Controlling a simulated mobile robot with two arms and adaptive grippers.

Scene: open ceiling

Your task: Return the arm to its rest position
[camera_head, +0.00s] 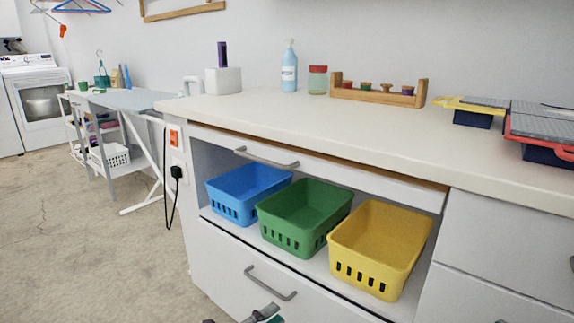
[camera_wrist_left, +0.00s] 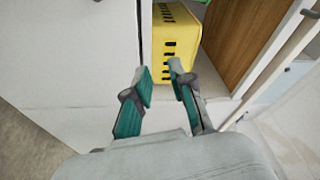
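My left gripper (camera_wrist_left: 162,78) shows in the left wrist view with its two green-and-grey fingers apart and nothing between them. In the head view only a small part of the left gripper (camera_head: 264,314) shows at the bottom edge, in front of the lower drawer and its handle. The yellow basket (camera_wrist_left: 178,42) is beyond the fingers in the wrist view, apart from them as far as I can tell. My right gripper cannot be made out; a tiny grey sliver at the bottom right of the head view is too small to identify.
Blue (camera_head: 236,204), green (camera_head: 290,228) and yellow baskets stand in the open cabinet bay under the white counter (camera_head: 330,118). Drawer handles (camera_head: 270,283) stick out. The counter holds a bottle (camera_head: 289,72), a jar and a wooden rack (camera_head: 380,94). Open floor (camera_head: 80,240) lies left.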

